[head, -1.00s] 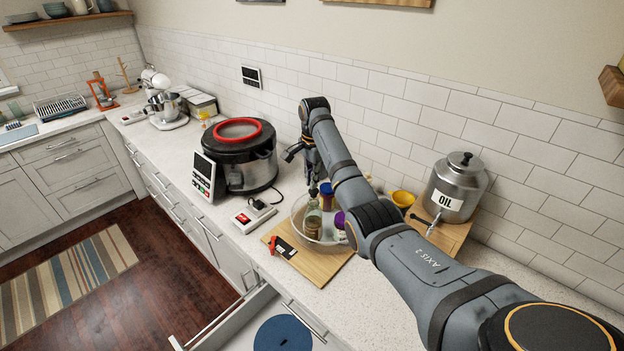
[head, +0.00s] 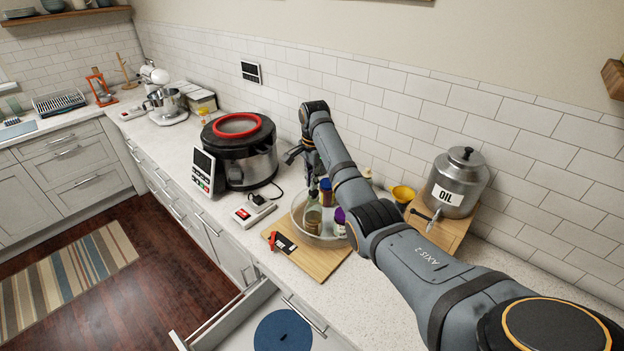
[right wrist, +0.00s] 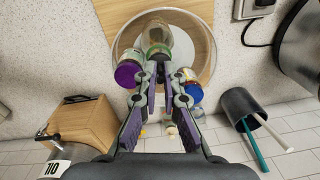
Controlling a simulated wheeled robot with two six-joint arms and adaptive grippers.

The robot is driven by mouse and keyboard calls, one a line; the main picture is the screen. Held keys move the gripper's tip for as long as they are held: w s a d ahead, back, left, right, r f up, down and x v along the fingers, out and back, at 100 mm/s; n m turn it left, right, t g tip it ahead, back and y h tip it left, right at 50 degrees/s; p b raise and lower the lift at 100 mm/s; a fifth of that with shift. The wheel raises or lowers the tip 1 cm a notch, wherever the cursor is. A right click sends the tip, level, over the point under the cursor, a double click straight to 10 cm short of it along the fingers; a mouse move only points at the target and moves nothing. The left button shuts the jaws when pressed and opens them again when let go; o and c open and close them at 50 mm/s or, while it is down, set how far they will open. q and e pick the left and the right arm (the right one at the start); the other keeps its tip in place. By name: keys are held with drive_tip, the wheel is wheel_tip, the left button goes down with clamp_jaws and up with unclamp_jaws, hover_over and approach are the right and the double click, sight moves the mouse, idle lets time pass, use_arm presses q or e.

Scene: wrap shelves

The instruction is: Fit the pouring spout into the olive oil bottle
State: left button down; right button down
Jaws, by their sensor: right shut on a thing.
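The olive oil bottle (head: 313,218) is clear glass with a greenish tint. The right wrist view shows the bottle (right wrist: 156,37) just beyond the fingertips. My right gripper (head: 313,188) points down directly above the bottle's mouth. It is shut on a small dark piece, apparently the pouring spout, mostly hidden between the fingers in the right wrist view (right wrist: 158,76). I cannot tell whether the spout touches the bottle's mouth. My left gripper is out of view.
A large cooker (head: 240,158) is to the left. A yellow funnel (head: 402,194) and an oil dispenser (head: 456,182) are to the right. A drawer (head: 228,325) stands open below.

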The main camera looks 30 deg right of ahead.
sight(313, 193)
drive_tip(key=c, duration=1.4)
unclamp_jaws()
drive_tip(key=shift+f, duration=0.1)
drive_tip(key=r, duration=0.7)
drive_tip(key=shift+s+r, duration=0.2)
drive_tip(key=shift+r, duration=0.1)
